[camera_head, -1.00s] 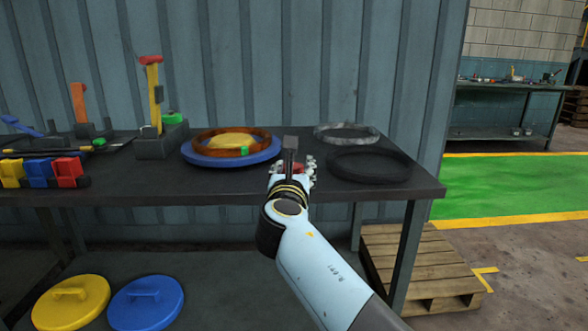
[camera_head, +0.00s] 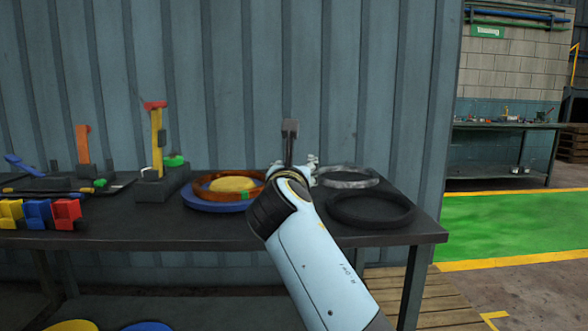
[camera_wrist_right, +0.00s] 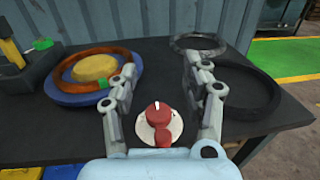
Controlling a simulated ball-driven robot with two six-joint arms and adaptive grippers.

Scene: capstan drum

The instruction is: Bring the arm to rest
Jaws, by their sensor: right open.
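My right arm (camera_head: 322,262) reaches up over the table's front edge in the head view, with its gripper (camera_head: 292,166) mostly hidden behind my wrist. In the right wrist view the gripper (camera_wrist_right: 163,88) is open and empty. Its two fingers stand wide apart. A red knob (camera_wrist_right: 158,114) on a pale round plate shows between and below them, apart from both fingers. In the head view a dark upright post (camera_head: 289,140) rises just behind the gripper. My left gripper is not in view.
The dark table (camera_head: 180,240) carries a blue drum base with a rust-brown ring (camera_head: 215,190) to the left. A grey ring (camera_head: 348,177) and a black ring (camera_head: 371,209) lie to the right. Lever stands (camera_head: 158,150) and yellow, blue and red blocks (camera_head: 38,213) fill the left.

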